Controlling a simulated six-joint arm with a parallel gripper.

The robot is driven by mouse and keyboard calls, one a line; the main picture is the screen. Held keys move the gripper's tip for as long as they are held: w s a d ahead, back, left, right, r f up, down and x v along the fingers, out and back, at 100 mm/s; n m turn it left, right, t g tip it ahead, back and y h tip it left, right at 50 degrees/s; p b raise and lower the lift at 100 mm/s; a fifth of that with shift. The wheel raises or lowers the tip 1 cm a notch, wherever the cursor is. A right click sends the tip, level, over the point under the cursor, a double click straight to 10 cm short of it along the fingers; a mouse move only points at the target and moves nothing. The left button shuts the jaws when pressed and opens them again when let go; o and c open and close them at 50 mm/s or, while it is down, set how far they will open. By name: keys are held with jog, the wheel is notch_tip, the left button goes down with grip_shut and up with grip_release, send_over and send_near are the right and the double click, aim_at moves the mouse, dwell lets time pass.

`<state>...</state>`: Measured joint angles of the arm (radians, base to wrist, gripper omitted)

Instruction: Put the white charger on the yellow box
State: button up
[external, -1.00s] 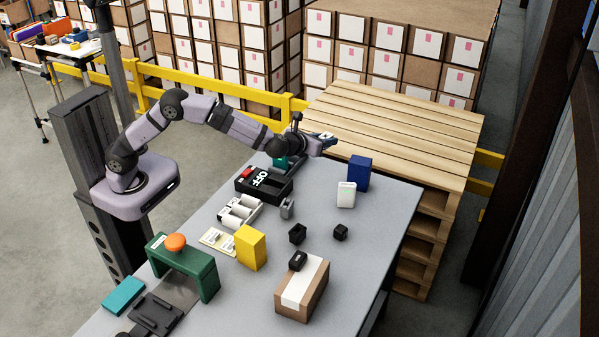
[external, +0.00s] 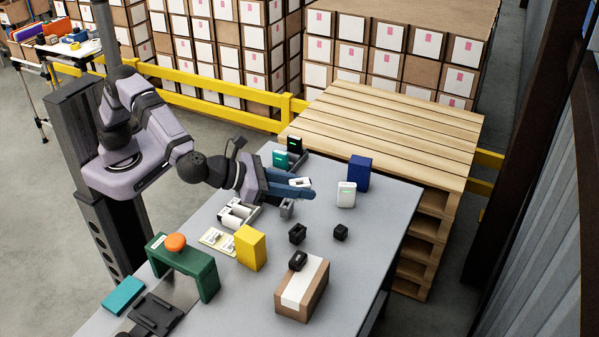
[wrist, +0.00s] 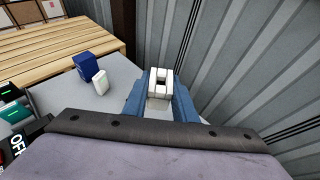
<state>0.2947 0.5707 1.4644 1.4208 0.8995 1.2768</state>
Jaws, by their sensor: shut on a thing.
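My gripper (external: 303,187) has blue fingers and is shut on a small white block with a dark gap, apparently the white charger (external: 300,182). In the wrist view the charger (wrist: 160,80) sits between the blue fingertips (wrist: 160,97). The gripper holds it above the table, left of the white upright box. The yellow box (external: 250,248) stands upright on the table, below and to the left of the gripper in the external view. Its top looks bare. The yellow box is not in the wrist view.
A white upright box (external: 346,195) and a blue box (external: 359,173) stand right of the gripper. A grey bracket (external: 287,208) lies just below it. Black blocks (external: 297,233), a brown carton (external: 302,290) and a green stand with an orange button (external: 183,265) surround the yellow box.

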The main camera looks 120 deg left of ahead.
jog(key=s+d+r+m+t+h+p, duration=0.15)
jog(key=s+d, duration=0.35)
jog(key=d, duration=0.5)
jog(key=n+g+y+p, duration=0.1)
jog(key=n+g+y, duration=0.1)
jog(key=n+y, duration=0.1)
send_over(249, 234)
notch_tip(249, 234, down, 4)
jog(key=shift+m+h, duration=0.25)
jog(key=shift+f+p, duration=0.5)
jog(key=shift+f, duration=4.65)
jog(key=shift+f, duration=0.15)
jog(key=o, duration=1.1)
jog(key=shift+c, duration=0.2)
